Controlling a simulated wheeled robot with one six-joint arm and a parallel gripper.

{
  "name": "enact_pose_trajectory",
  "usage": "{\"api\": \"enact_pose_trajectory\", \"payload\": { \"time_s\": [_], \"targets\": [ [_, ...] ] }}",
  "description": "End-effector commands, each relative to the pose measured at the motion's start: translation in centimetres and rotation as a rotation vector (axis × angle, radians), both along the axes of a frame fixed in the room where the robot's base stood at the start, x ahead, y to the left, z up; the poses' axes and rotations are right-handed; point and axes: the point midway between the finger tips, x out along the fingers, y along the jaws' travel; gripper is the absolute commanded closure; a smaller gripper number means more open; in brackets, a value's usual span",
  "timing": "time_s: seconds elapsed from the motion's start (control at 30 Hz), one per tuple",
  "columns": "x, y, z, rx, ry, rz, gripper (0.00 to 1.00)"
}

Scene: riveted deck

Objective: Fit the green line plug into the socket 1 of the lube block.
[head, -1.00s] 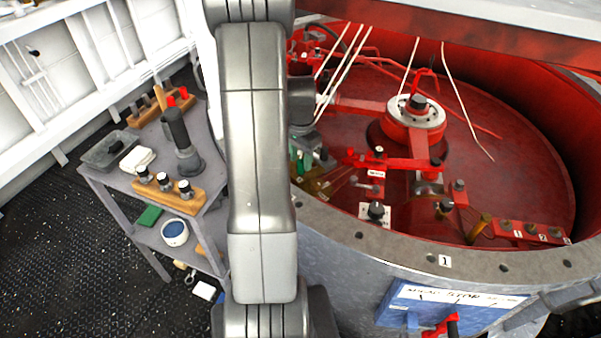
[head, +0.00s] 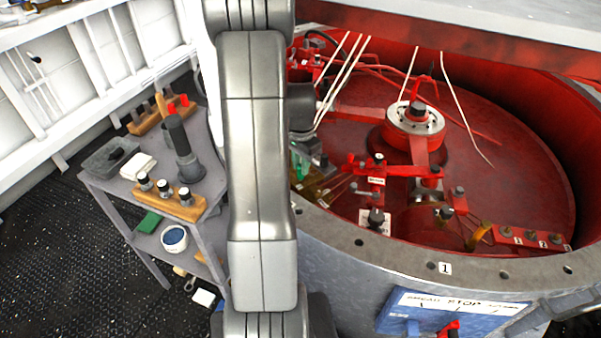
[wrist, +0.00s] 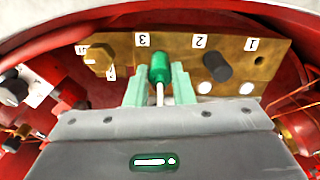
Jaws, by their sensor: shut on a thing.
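The lube block (wrist: 120,45) is a brass bar across the top of the wrist view, with labels 3, 2 and 1 from left to right. Socket 1 (wrist: 259,60) is an open dark hole at the right end. A black plug (wrist: 217,66) sits at socket 2. The green line plug (wrist: 160,66), with a pale line running toward me, is between the green fingers of my gripper (wrist: 159,84), which is shut on it. The plug is at socket 3; I cannot tell whether it is seated. In the head view my arm partly hides my gripper (head: 297,162).
A brass hex fitting (wrist: 98,58) stands at the block's left end. Red pipework and a black knob (wrist: 12,88) lie to the left. The drum's grey rim (head: 400,254) surrounds the red well. A trolley (head: 100,182) with tools stands at left.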

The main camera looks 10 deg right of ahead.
Motion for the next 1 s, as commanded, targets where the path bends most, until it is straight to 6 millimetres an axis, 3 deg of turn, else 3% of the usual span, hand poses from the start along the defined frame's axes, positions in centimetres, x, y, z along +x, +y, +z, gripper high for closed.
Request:
{"api": "enact_pose_trajectory", "payload": {
  "time_s": [1.0],
  "targets": [
    [0.0,0.0,3.7,0.001,-0.001,0.000,1.00]
  ]
}}
